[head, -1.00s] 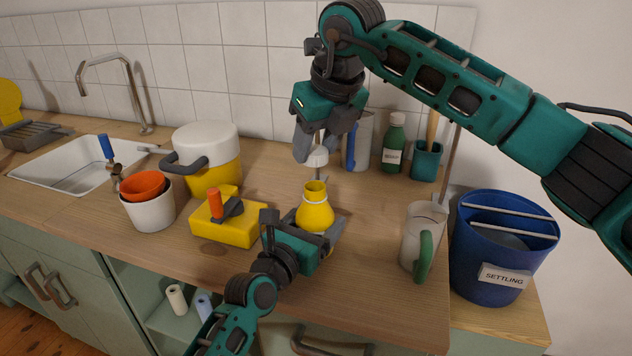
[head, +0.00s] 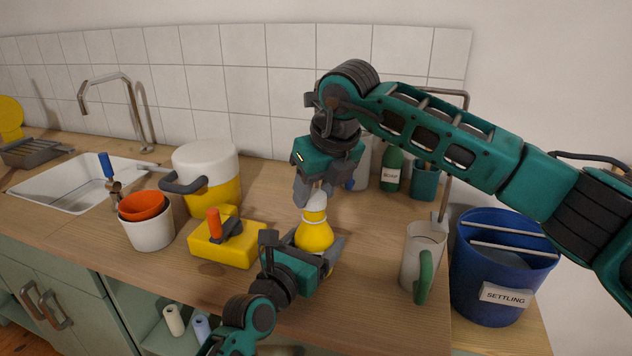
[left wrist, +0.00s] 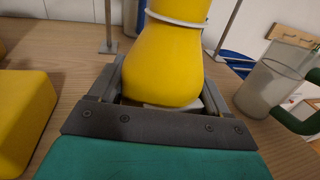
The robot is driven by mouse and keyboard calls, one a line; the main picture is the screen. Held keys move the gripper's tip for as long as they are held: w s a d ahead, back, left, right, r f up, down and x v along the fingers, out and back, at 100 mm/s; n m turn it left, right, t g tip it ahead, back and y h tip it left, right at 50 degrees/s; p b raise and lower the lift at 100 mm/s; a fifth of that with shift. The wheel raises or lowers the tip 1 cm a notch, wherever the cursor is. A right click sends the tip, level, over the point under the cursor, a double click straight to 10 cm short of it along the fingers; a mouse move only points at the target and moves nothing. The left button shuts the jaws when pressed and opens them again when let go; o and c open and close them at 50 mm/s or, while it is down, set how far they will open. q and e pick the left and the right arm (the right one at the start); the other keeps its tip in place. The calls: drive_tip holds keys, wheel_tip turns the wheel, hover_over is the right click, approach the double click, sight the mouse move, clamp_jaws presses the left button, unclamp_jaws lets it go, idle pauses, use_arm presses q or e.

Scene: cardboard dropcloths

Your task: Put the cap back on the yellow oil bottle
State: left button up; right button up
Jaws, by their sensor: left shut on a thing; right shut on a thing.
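The yellow oil bottle (head: 314,237) stands upright on the wooden counter, with a white ring round its neck. My left gripper (head: 325,254) is shut around the bottle's lower body from the front; the left wrist view also shows the bottle (left wrist: 165,60) between the fingers. My right gripper (head: 310,190) is above, pointing down, and is shut on the white cap (head: 315,198). The cap is at the mouth of the bottle. I cannot tell whether it is seated, as the fingers partly cover it and the left wrist view cuts off the bottle's top.
A yellow block with an orange handle (head: 226,246) lies left of the bottle. A clear jug with a green handle (head: 420,250) stands to the right, beside the blue bucket (head: 500,270). A green bottle (head: 391,172) and a teal holder (head: 425,183) stand behind.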

drive_tip(key=shift+f, duration=0.3)
drive_tip(key=shift+f, duration=0.5)
idle(0.4)
use_arm(q)
clamp_jaws()
use_arm(e)
drive_tip(key=shift+f, duration=0.1)
drive_tip(key=m+h, duration=0.1)
drive_tip(key=m, duration=0.1)
drive_tip(key=m+h, duration=0.1)
drive_tip(key=m, duration=0.2)
drive_tip(key=shift+a+t, duration=0.2)
drive_tip(key=shift+t, duration=0.2)
drive_tip(key=m+h, duration=0.2)
drive_tip(key=m, duration=0.3)
drive_tip(key=shift+a+m, duration=0.15)
drive_tip(key=shift+m, duration=0.25)
drive_tip(key=m+h, duration=0.1)
drive_tip(key=m, duration=0.1)
drive_tip(key=m+g, duration=0.1)
drive_tip(key=m, duration=0.1)
drive_tip(key=shift+w+a+m+h, duration=0.1)
drive_tip(key=shift+m+h, duration=0.2)
drive_tip(key=shift+h, duration=0.1)
drive_tip(key=m+g, duration=0.1)
drive_tip(key=m, duration=0.1)
drive_tip(key=m+h, duration=0.1)
drive_tip(key=m, duration=0.2)
drive_tip(key=shift+g, duration=0.4)
drive_tip(key=o, duration=1)
